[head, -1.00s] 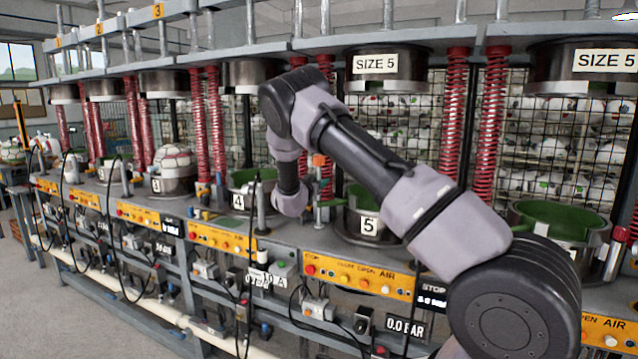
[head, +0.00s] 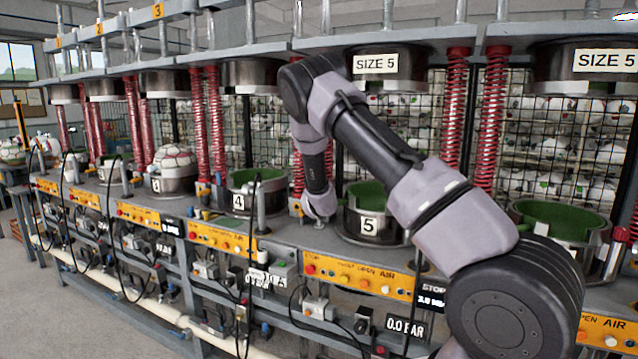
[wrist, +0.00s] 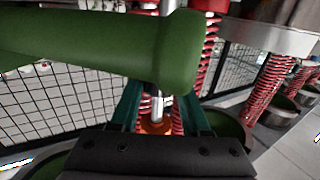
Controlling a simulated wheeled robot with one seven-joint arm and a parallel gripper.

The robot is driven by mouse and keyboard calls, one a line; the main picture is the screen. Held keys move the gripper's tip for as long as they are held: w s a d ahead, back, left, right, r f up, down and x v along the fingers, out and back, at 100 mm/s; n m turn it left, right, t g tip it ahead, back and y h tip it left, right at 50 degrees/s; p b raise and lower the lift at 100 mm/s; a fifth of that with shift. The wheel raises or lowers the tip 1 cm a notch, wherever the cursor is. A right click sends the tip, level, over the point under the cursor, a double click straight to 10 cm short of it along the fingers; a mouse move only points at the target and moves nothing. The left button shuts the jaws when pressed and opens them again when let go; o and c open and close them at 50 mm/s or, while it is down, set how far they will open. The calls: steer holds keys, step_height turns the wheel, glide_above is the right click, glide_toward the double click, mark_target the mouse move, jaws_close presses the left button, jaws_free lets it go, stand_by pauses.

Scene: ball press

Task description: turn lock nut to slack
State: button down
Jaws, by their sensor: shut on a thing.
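In the wrist view, my gripper (wrist: 162,98) shows two teal fingers reaching away from a black palm. They are shut on a thick green bar (wrist: 105,45) with a flared right end. The bar crosses over the fingertips and hides them. A silver rod (wrist: 156,106) stands behind, seen between the fingers, with an orange piece (wrist: 155,127) low on it. I cannot tell whether that piece is the lock nut or whether it touches the fingers. In the head view my wrist is between press stations 4 and 5, and my fingers are hidden there.
Pot 4 (head: 238,203) is left of my wrist and pot 5 (head: 368,226) is close on its right. Red springs (head: 455,115) and a wire mesh stand behind. An orange button panel (head: 360,277) runs along the front edge, with black hoses below.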

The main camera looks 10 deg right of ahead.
steer(key=shift+c, duration=1.9)
jaws_free()
steer(key=s+a, duration=0.1)
steer(key=s, duration=0.9)
steer(key=shift+s+a, duration=0.35)
steer(key=shift+a, duration=0.05)
